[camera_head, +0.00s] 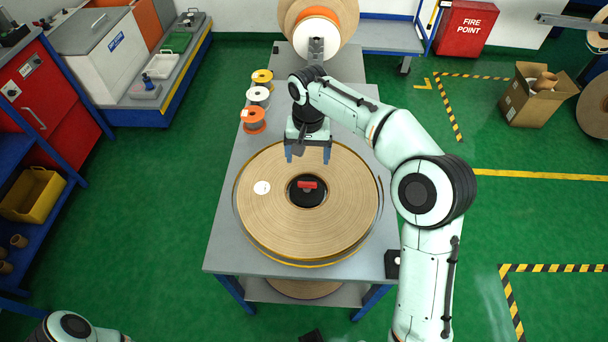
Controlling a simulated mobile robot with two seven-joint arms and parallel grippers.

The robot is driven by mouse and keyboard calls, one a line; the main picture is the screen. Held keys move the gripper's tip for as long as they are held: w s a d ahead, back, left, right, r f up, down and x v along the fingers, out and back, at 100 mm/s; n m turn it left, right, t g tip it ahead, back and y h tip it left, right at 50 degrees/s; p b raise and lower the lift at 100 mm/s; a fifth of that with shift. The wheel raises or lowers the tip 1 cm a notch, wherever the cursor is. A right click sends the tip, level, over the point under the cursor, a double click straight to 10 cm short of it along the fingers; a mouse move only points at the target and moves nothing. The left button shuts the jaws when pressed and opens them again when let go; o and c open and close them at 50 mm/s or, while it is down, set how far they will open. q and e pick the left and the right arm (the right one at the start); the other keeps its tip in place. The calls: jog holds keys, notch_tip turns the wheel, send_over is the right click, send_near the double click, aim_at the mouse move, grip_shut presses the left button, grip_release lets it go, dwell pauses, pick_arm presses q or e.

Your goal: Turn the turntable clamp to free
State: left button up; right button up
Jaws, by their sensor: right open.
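The turntable carries a wide brown tape roll (340,215) and lies flat on a grey table. The clamp (307,185) is a small red bar on the dark hub at the roll's centre, lying roughly left to right. My right gripper (307,158) is open, with its two blue fingers pointing down. In the picture it is just beyond the clamp, over the far part of the roll, apart from the clamp. Its height above the roll is hard to tell. My left arm shows only in part at the bottom left corner; its gripper is out of view.
Three small spools, yellow (262,77), white (258,95) and orange (255,120), stand along the table's left edge. A large upright roll (345,20) is behind the table. A cardboard box (533,95) stands on the floor at right. The table's near left corner is clear.

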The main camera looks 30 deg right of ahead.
aim_at(307, 183)
notch_tip(307, 183, down, 12)
jog(key=shift+r+b, duration=0.25)
jog(key=shift+b, duration=0.45)
jog(key=c, duration=1.1)
